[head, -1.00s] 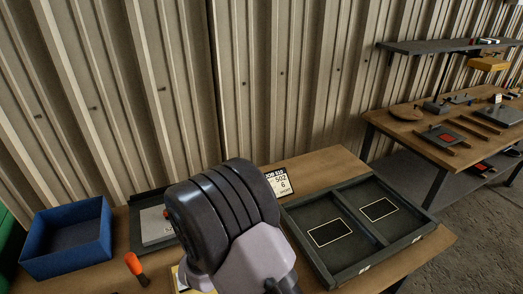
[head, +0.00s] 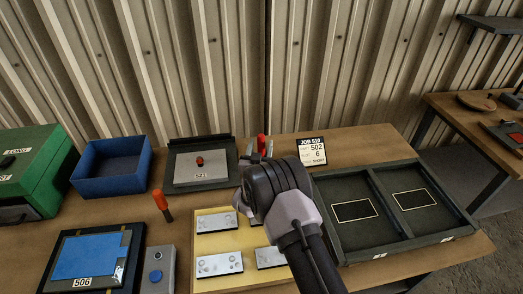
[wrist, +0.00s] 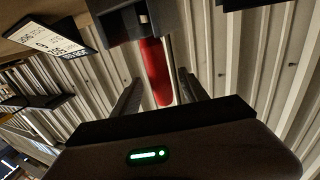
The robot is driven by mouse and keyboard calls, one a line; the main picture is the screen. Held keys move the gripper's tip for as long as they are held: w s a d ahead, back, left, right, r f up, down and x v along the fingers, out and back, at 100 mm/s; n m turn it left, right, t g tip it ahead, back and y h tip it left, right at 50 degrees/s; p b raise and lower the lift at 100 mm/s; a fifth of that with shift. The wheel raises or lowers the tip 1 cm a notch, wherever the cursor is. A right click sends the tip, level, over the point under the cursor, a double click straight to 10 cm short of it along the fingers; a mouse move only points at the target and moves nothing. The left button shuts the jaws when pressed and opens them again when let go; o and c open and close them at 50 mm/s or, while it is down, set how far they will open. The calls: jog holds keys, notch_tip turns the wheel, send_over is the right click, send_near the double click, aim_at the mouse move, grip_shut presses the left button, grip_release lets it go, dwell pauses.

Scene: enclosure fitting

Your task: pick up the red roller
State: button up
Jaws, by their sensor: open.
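The red roller (head: 262,143) shows as a small upright red shape at the back of the bench, just beyond my gripper (head: 258,151). In the wrist view, the roller (wrist: 155,70) is a long red cylinder with one end at a dark block (wrist: 140,22). It lies between the two spread fingers of my gripper (wrist: 160,92), with space visible on both sides. My gripper is open and I see no grip on the roller. My wrist hides the roller's lower part in the head view.
A job card (head: 311,151) stands right of the roller. A dark two-compartment tray (head: 352,240) is at right.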

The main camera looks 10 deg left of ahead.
jog(key=shift+w, duration=0.9)
jog(key=shift+s+r, duration=0.1)
jog(key=shift+c, duration=0.3)
grip_shut()
